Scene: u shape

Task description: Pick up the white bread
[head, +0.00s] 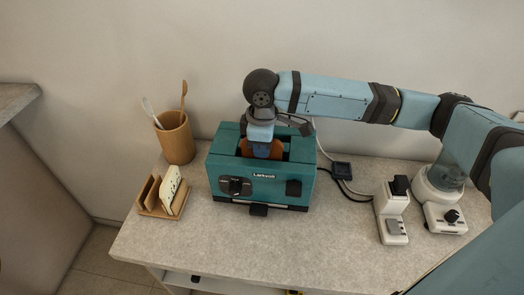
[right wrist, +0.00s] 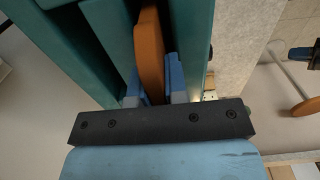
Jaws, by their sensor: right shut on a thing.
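My right gripper (head: 262,147) reaches straight down into the top of the teal toaster (head: 226,165). It is shut on an orange-brown bread slice (head: 277,150) standing upright in a slot. In the right wrist view the slice (right wrist: 150,50) shows edge-on between the blue fingers, with the teal toaster walls (right wrist: 105,45) close on both sides. Its faces are mostly hidden, so I cannot tell whether it is the white bread. A pale slice with dark specks (head: 171,184) stands in a small wooden rack (head: 154,210) left of the toaster. My left gripper is not in view.
A wooden cup (head: 177,143) with utensils stands behind the rack near the wall. A white appliance (head: 391,212), a white and teal blender-like device (head: 441,200) and a black cable lie to the right. The grey counter (head: 290,250) is clear in front.

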